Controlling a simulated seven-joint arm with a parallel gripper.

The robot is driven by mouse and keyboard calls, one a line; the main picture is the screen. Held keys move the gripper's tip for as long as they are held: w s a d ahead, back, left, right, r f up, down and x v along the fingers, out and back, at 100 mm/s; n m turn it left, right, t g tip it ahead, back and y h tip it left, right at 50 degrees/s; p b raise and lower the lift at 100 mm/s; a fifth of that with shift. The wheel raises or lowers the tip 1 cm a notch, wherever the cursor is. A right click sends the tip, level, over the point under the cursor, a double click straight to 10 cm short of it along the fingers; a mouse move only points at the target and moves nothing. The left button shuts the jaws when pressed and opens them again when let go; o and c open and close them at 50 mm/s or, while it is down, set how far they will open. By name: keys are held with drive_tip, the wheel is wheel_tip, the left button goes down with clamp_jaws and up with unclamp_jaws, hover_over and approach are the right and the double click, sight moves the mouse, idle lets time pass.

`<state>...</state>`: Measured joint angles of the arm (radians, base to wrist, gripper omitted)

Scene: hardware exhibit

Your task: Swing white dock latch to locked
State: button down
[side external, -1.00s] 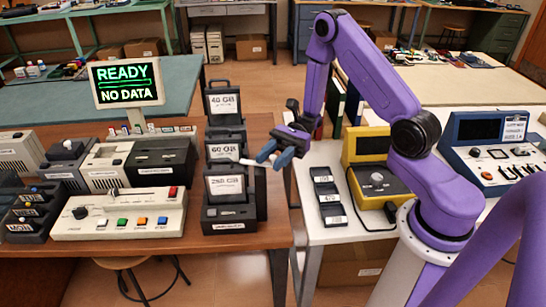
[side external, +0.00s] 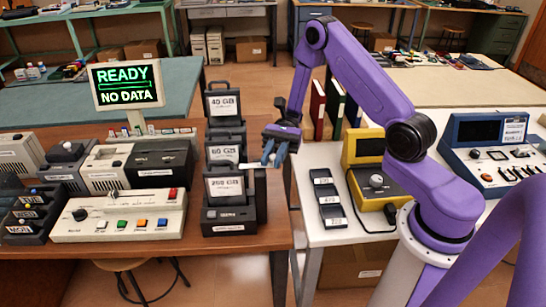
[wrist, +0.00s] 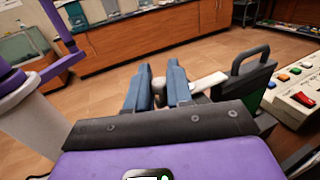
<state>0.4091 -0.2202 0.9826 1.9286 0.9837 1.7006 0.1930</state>
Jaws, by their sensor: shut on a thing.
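The white dock latch (side external: 252,166) is a short pale bar at the right side of the dark dock (side external: 229,213), roughly level with the top of the front cartridge (side external: 226,187). My gripper (side external: 273,160) is just right of the dock, fingers pointing down, shut on the latch's outer end. The white latch bar (wrist: 207,84) runs from there toward the dark cartridge handle (wrist: 250,58). The latch's pivot is hidden.
More cartridges stand behind the front one, labelled 40 GB (side external: 222,105) and 60 GB (side external: 224,152). A white console (side external: 120,215) with coloured buttons lies left of the dock. A screen (side external: 126,85) reads READY, NO DATA. A gap separates the wooden table from the white table (side external: 315,232).

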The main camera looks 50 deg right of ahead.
drive_tip(key=c, duration=1.1)
unclamp_jaws()
drive_tip(key=shift+d, duration=0.15)
drive_tip(key=v, duration=1.2)
